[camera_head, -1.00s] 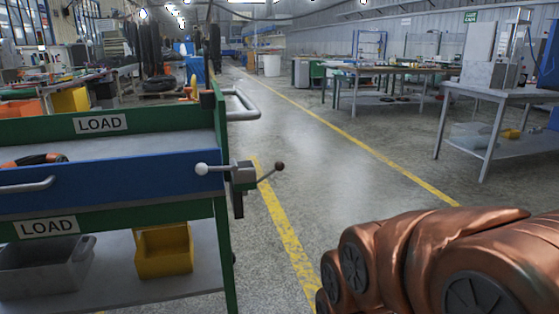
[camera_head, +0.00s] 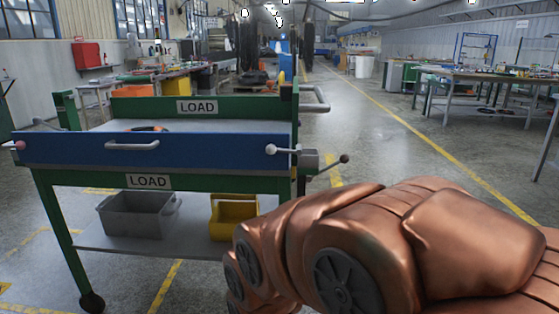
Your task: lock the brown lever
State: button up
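The brown lever is a thin metal rod with a dark brown knob (camera_head: 343,158). It sticks out to the right and slightly up from a grey clamp block (camera_head: 310,160) on the right end of the cart. A white-knobbed handle (camera_head: 271,149) points left from the same block, across the blue drawer front. My copper-coloured arm fills the lower right, below and in front of the lever. My gripper is outside the view, so its opening and its distance from the lever are hidden.
The green and blue LOAD cart (camera_head: 70,151) stands on the left, on wheels. A grey bin (camera_head: 130,218) and a yellow bin (camera_head: 232,226) sit on its lower shelf. A metal push handle (camera_head: 318,98) juts right. Open floor lies right of the cart, before a workbench (camera_head: 480,76).

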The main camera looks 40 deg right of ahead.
aim_at(344, 158)
jog(key=u, duration=0.7)
jog(key=k, duration=0.45)
jog(key=z, duration=1.1)
